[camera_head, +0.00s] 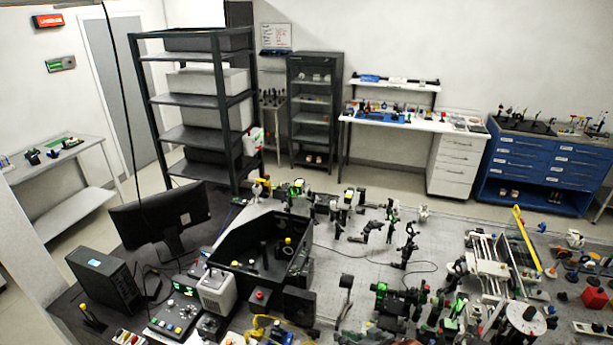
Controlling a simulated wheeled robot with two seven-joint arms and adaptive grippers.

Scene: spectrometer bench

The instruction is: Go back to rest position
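The optical bench (375,262) fills the lower middle and right, crowded with mounts and instruments. I cannot make out my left gripper anywhere in the head view. At the bottom edge, a little right of the middle, dark parts are cut off by the frame. They may belong to my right gripper, but I cannot separate them from the bench equipment. Its fingers do not show clearly, so whether it is open, shut or holding anything is hidden.
A black open-topped enclosure (262,262) stands on the bench. A monitor (160,220) and a black box (103,280) are at left. A black shelf rack (195,100), a white workbench (410,121) and a blue cabinet (535,165) stand behind, with free floor before them.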

